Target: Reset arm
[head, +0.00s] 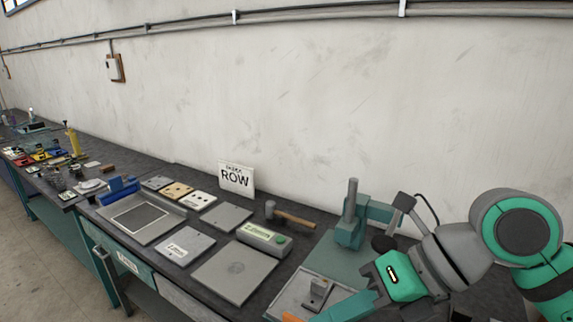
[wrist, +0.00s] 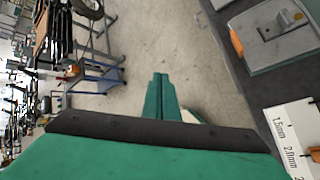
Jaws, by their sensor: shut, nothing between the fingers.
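My gripper (wrist: 160,92) shows in the wrist view as teal fingers held together, with nothing between them. It points over the bare floor beside the workbench. In the head view my arm reaches in from the right, and its teal end (head: 348,306) is low at the front edge of the bench, partly cut off by the frame. A grey plate with a small metal block (head: 318,292) lies just beside it. A grey plate with a block and an orange part (wrist: 275,28) shows at the top right of the wrist view, apart from the fingers.
A teal press-like stand (head: 350,225) is close behind my arm. A hammer (head: 290,214), a box with a green button (head: 264,238) and flat grey plates (head: 234,272) lie left of it. A white thickness-marked card (wrist: 292,135) is at the wrist view's right. A blue cart (wrist: 100,78) stands on the floor.

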